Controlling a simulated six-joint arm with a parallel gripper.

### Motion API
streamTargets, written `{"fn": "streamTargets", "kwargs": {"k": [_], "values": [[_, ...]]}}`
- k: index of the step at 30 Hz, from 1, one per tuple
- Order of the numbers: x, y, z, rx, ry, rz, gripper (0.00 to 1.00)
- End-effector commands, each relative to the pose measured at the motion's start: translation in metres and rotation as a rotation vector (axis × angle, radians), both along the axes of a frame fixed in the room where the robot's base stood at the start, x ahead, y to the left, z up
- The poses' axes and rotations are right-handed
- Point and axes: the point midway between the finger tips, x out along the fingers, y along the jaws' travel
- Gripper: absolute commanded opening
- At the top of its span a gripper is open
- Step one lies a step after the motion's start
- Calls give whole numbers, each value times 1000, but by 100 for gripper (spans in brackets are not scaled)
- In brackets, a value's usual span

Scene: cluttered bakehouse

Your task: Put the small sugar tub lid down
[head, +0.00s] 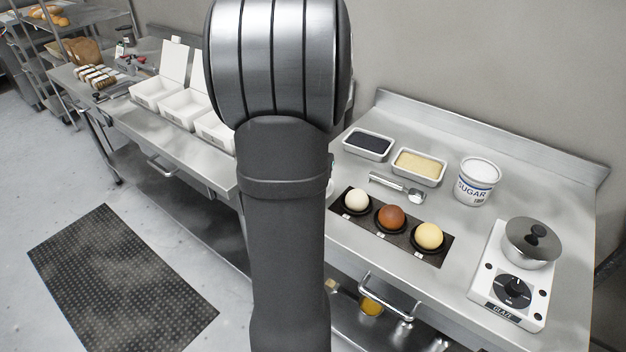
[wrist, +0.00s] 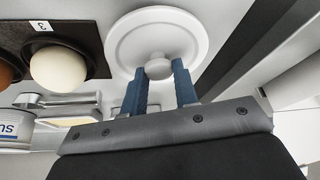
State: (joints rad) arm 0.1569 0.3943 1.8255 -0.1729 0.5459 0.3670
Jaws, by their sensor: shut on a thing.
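The small sugar tub lid (wrist: 122,42) is a round white disc with a raised rim and a centre knob. In the wrist view my gripper (wrist: 159,70) is shut on that knob, one blue finger on each side. The lid is beside the dark tray's end; I cannot tell whether it touches the counter. The sugar tub (head: 476,184), white with blue lettering, stands upright at the back right of the counter, its top white. Part of it shows at the left edge of the wrist view (wrist: 12,131). In the head view my arm hides the gripper and lid.
A dark tray (head: 345,223) holds three balls in cups. A scoop (head: 390,187) and two filled pans (head: 368,143) (head: 419,166) lie behind it. A glaze warmer (head: 513,295) with a lidded pot stands right. Bare counter lies between tray and warmer.

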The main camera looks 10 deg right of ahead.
Motion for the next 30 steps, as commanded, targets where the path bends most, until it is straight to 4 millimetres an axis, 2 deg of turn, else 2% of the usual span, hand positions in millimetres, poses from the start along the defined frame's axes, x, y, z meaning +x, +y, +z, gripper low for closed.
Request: {"fn": "streamTargets", "kwargs": {"k": [3, 14, 15, 18, 30], "values": [[0, 0, -11, 0, 1, 0, 6], [0, 0, -14, 0, 0, 0, 6], [0, 0, -15, 0, 0, 0, 29], [0, 0, -14, 0, -1, 0, 49], [-1, 0, -8, -1, -2, 0, 49]]}}
